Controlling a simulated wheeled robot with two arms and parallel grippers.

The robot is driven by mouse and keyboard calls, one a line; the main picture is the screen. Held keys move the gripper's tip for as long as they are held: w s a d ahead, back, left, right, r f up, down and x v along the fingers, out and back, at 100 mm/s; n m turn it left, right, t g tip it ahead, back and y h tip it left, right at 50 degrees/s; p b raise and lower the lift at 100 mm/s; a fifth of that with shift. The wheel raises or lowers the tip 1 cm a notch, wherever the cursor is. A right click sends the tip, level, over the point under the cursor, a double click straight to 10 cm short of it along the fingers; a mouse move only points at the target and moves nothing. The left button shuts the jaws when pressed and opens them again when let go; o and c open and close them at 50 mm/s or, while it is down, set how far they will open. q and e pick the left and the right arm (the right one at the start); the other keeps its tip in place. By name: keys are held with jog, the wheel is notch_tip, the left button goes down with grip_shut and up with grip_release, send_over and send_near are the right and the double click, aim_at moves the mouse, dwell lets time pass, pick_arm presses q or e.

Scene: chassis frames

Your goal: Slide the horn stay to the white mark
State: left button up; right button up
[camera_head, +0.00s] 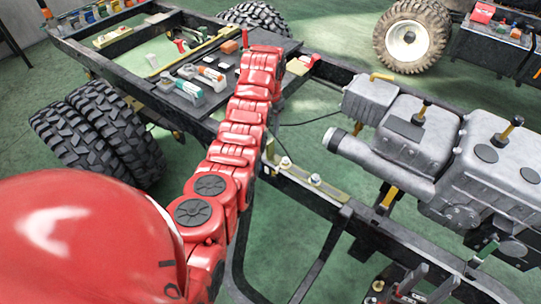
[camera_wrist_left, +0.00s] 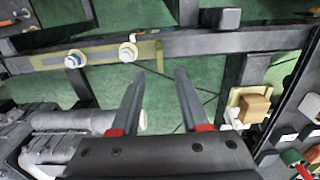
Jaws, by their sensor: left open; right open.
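The horn stay appears to be the long tan plate (camera_head: 312,184) lying along the dark chassis rail, with two bolt heads on it and a small upright tab at its left end. In the left wrist view the plate (camera_wrist_left: 101,57) is at upper left, seen from the opposite side. My left gripper (camera_wrist_left: 157,75) is open and empty, its dark fingers apart, reaching toward the rail near the plate's tab end. In the head view my red left arm hides its fingers. My right gripper (camera_head: 430,281) is open at the lower right edge. I cannot clearly make out the white mark.
A grey engine (camera_head: 410,140) stands on the frame at right. A dark tray (camera_head: 185,100) with tools lies across the rails at upper left. A tan holder with a brown block (camera_wrist_left: 252,106) is right of my left fingers. Large tyres (camera_head: 95,135) are at left.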

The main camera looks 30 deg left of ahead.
aim_at(270, 156)
pick_arm(q)
notch_tip(270, 156, down, 10)
jog(key=shift+r+p, duration=0.2)
jog(key=shift+p, duration=0.5)
jog(key=shift+f, duration=0.8)
grip_shut()
dwell(0.4)
